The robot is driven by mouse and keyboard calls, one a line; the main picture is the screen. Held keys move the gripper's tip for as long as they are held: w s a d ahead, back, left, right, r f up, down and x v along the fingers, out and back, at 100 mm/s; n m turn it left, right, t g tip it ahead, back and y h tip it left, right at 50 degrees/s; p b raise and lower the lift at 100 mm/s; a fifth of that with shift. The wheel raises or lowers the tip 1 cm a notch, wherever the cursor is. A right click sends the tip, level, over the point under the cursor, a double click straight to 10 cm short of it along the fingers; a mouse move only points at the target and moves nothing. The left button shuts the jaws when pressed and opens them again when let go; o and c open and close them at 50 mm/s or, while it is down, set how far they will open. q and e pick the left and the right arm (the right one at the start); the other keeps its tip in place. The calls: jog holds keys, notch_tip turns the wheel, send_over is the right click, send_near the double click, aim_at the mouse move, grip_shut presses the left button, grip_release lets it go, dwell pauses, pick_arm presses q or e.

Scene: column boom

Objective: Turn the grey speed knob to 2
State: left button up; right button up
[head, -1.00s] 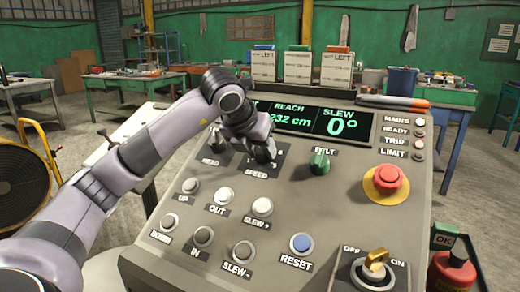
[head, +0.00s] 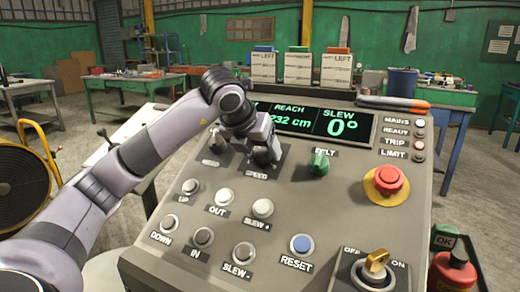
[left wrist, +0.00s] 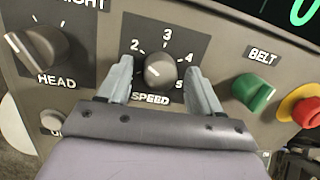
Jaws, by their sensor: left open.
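The grey speed knob (left wrist: 160,72) shows in the left wrist view on a dark plate, with the numbers 2, 3, 4 and 5 around it and SPEED below. A small white mark shows on the knob's upper left part, roughly on the side of the 2; its exact setting is hard to tell. My left gripper (left wrist: 160,66) is open, one finger on each side of the knob, with small gaps visible. In the head view my left gripper (head: 262,150) is over the speed dial and hides much of it. My right gripper is not in view.
The head knob (left wrist: 40,52) is left of the speed dial, and the green belt knob (left wrist: 254,90) is right of it. The red emergency button (head: 388,180), key switch (head: 375,262) and several push buttons are on the same sloping panel. The display (head: 318,120) is above.

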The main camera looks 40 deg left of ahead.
pick_arm(q)
jog(key=v, duration=0.7)
dwell(0.4)
